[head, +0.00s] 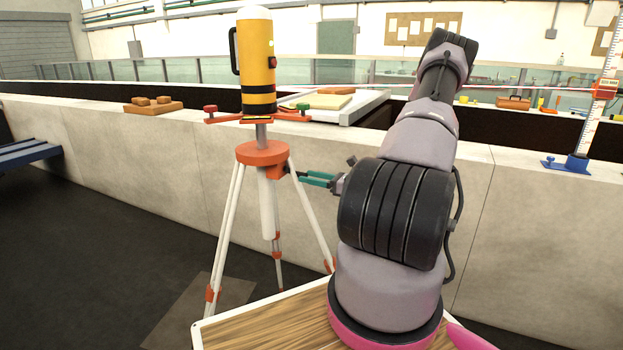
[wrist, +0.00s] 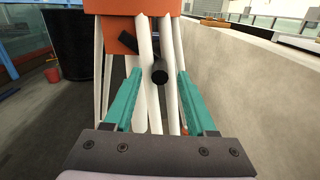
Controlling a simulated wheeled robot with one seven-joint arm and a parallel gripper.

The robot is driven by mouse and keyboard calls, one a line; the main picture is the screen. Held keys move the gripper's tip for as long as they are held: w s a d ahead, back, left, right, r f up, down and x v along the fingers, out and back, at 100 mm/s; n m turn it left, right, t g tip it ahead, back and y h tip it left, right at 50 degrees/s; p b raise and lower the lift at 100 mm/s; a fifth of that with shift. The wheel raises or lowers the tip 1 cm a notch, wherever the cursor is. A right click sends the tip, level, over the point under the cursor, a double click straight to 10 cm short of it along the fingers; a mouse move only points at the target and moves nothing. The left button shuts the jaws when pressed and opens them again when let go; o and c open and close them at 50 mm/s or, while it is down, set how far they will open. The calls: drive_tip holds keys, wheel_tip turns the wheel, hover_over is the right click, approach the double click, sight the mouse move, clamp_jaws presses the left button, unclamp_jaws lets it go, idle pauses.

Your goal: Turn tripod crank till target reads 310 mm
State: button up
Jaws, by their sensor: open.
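The yellow laser level (head: 256,65) stands on the orange-headed tripod (head: 262,153). In the wrist view, the black crank knob (wrist: 160,73) hangs below the orange head, its dark arm running up to the left. My gripper (head: 293,173) is at the tripod's right side, below the head. In the wrist view its teal fingers (wrist: 159,78) are open, one on each side of the knob; I cannot tell whether they touch it. The red target (head: 605,88) is on a white graduated staff at the far right. Its small reading is not legible.
The pale flume wall (head: 400,140) runs behind the tripod. Tripod legs (head: 225,235) spread close to my wooden deck. A blue staff base (head: 567,163) and a board with blocks (head: 153,106) sit on the wall top. Dark floor (head: 90,240) is open at left.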

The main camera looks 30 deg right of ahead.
clamp_jaws()
idle(1.4)
